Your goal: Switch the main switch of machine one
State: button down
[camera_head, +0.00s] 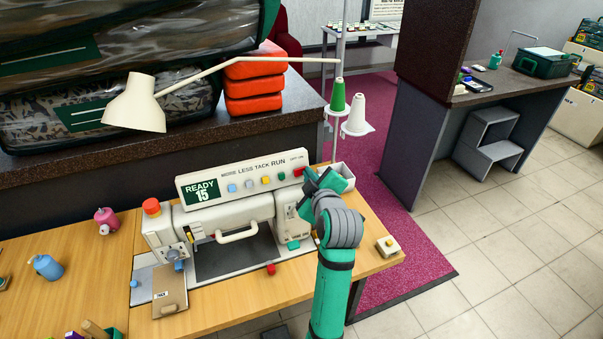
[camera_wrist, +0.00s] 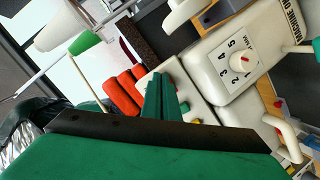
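The machine (camera_head: 236,213) stands on a wooden table, with a display reading "READY 15" (camera_head: 201,192) and a row of coloured buttons on its upper panel. A red control (camera_head: 298,172) sits at the panel's right end. A red-topped knob (camera_head: 152,207) stands at its left. In the wrist view, a white housing marked "MACHINE ON…" carries a numbered dial (camera_wrist: 243,63). I cannot tell which control is the main switch. My gripper (camera_head: 318,178) is at the machine's right end, just right of the panel; its green fingers (camera_wrist: 160,92) look together and empty.
A white lamp (camera_head: 137,104) reaches over the machine. Green and white thread cones (camera_head: 337,96) stand behind my gripper. An open white box (camera_head: 338,176) is beside it. A small button box (camera_head: 387,246) lies at the table's right edge. Orange stacked pads (camera_head: 253,82) are behind.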

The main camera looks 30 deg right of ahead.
jog(key=shift+w+a+f, duration=0.15)
jog(key=shift+w+a, duration=0.2)
jog(key=shift+w, duration=0.1)
jog(key=shift+d+v, duration=0.15)
jog(key=shift+v, duration=1.1)
jog(key=shift+d+v, duration=0.15)
jog(key=shift+v, duration=1.1)
jog(key=shift+s, duration=0.2)
